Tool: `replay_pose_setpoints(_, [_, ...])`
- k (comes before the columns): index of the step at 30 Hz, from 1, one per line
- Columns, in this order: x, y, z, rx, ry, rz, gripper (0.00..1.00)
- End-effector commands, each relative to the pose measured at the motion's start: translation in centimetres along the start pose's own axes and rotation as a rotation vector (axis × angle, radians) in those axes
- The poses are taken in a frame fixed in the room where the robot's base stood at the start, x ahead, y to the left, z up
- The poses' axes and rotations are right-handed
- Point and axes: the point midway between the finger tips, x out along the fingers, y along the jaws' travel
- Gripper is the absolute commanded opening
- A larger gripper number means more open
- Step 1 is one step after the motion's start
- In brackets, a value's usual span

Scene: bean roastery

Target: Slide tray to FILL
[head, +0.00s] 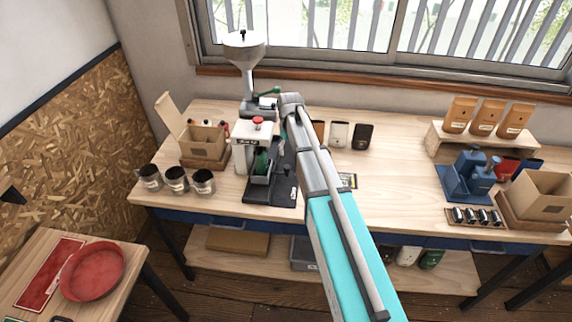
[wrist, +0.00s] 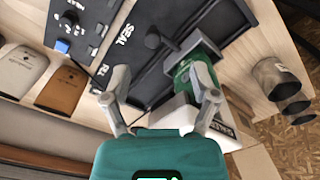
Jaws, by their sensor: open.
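The tray (head: 260,180) is a small grey holder on a dark base plate (head: 284,190), with a green pouch (head: 262,161) standing in it. In the wrist view the tray (wrist: 184,46) has a dark round knob (wrist: 152,40) on its side, close to the printed word SEAL (wrist: 125,33). A second label, partly hidden by a finger, looks like FILL (wrist: 103,69). My gripper (wrist: 160,88) is open and empty between its fingers. Its right finger overlaps the green pouch in view; I cannot tell if they touch. In the head view my arm hides the gripper.
A white machine with a red button (head: 257,121) stands beside the tray. Behind is a funnel hopper (head: 245,50). Several metal cups (head: 176,180) and a cardboard box (head: 203,142) are to the left. Bags (head: 339,134) stand behind my arm. The bench right of my arm has free room.

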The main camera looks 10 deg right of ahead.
Motion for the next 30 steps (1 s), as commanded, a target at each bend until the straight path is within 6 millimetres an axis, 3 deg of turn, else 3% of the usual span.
replay_pose_setpoints(1, [-0.4,0.7,-1.8,-0.02,0.0,0.0,0.77])
replay_pose_setpoints(6, [-0.6,1.4,-3.5,-0.06,0.0,0.0,0.77])
replay_pose_setpoints(22, [-0.4,1.4,-3.6,-0.066,0.0,0.0,0.77])
replay_pose_setpoints(30, [0.8,1.3,-3.6,-0.067,0.0,0.0,0.77])
